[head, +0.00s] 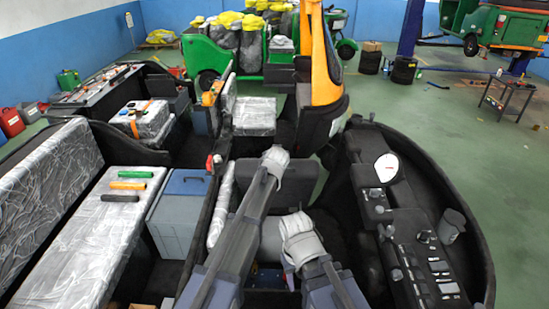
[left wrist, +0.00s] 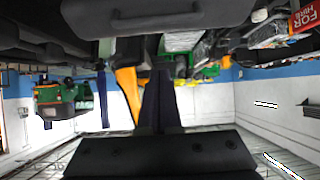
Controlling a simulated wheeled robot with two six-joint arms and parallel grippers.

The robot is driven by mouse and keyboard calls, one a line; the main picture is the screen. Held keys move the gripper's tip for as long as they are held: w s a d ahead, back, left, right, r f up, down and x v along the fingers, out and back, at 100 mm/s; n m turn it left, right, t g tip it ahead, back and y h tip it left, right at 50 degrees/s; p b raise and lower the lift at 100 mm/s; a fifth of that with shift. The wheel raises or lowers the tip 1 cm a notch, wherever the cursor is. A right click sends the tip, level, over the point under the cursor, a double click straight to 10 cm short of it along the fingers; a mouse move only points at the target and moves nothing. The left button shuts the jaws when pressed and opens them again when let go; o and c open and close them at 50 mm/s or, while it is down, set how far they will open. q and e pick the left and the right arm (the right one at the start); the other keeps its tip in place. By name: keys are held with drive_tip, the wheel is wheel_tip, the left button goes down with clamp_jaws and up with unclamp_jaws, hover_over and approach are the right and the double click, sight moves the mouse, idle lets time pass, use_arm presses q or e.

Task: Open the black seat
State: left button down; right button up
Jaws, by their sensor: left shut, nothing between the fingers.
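A dark grey-black seat (head: 254,189) stands in the middle of the head view, partly hidden by my arms. In the left wrist view, which looks upside down, a dark panel with a handle-like bar (left wrist: 160,22) spans the top; it may be part of the seat. My left gripper (head: 277,155) overlaps the seat's upper edge in the head view; contact cannot be told. Its shut, empty fingers show in the left wrist view (left wrist: 160,85). My right gripper (head: 297,222) is lower, in front of the seat; its fingers cannot be made out.
A black dashboard with a white gauge (head: 387,168) curves along the right. A grey box (head: 183,205) and plastic-covered benches (head: 98,235) lie left. An orange post (head: 318,60) rises behind the seat. Green floor (head: 430,115) is open at the back right.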

use_arm(q)
drive_tip(key=b+x, duration=0.5)
drive_tip(key=x, duration=0.5)
drive_tip(key=shift+d+f, duration=0.1)
drive_tip(key=shift+f, duration=0.15)
drive_tip(key=s+f+b, duration=0.1)
drive_tip(key=s+b, duration=0.1)
drive_tip(key=shift+s+f, duration=0.35)
drive_tip(key=shift+s, duration=0.5)
drive_tip(key=shift+w+f, duration=0.1)
drive_tip(key=s+f+b, duration=0.6)
drive_tip(key=s+b, duration=0.1)
drive_tip(key=s, duration=0.4)
drive_tip(key=shift+f, duration=0.25)
